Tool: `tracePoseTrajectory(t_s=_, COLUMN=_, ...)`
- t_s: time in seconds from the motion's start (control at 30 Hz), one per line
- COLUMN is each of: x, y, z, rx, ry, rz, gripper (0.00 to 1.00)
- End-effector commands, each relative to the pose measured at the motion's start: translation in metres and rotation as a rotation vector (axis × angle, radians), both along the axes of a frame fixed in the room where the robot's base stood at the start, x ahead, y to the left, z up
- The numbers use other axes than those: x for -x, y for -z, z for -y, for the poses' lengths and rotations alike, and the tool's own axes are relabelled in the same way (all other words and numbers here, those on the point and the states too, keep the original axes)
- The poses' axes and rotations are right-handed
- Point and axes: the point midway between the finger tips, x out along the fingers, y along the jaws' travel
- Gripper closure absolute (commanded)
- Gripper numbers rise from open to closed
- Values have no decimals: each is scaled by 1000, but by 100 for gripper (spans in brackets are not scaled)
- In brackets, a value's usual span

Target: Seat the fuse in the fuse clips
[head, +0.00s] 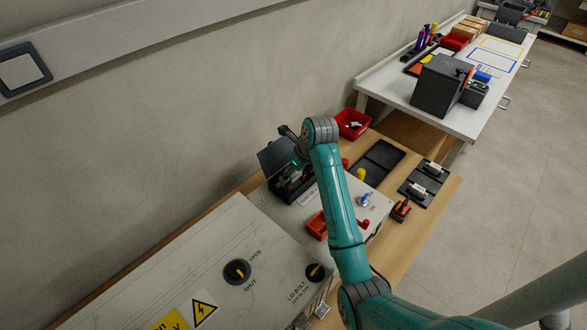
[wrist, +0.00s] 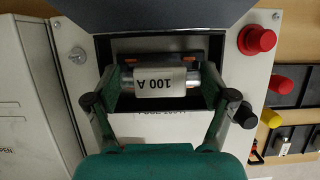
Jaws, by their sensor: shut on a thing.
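The fuse (wrist: 160,82) is a pale cylinder with metal end caps and an upside-down "100 A" label. My gripper (wrist: 162,84) is shut on it, with one finger at each end. The fuse lies level across the opening of a black fuse box (wrist: 207,97). Copper-coloured parts (wrist: 187,62), perhaps the fuse clips, show just behind the fuse. I cannot tell whether the fuse touches them. In the head view my gripper (head: 299,164) is at the open box, whose dark lid (head: 273,156) is raised; the fuse is hidden there.
A red button (wrist: 257,39) and a black knob (wrist: 244,116) sit right of the box. A grey cabinet (head: 205,262) stands at the near left.

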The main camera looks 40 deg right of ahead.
Motion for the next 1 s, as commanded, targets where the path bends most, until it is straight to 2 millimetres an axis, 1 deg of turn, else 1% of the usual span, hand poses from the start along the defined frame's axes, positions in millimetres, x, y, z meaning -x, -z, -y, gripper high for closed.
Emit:
tracePoseTrajectory(t_s=0.47, x=1, y=22, z=0, rx=-1, ry=0, rz=-1, gripper=56)
tracePoseTrajectory(t_s=0.5, x=0, y=21, z=0, rx=0, ry=0, rz=0, gripper=7)
tracePoseTrajectory(t_s=0.53, x=0, y=21, z=0, rx=0, ry=0, rz=0, gripper=0)
tracePoseTrajectory(t_s=0.87, x=0, y=21, z=0, rx=0, ry=0, rz=-1, gripper=0)
tracePoseTrajectory(t_s=1.0, x=0, y=13, z=0, rx=1, ry=0, rz=1, gripper=0)
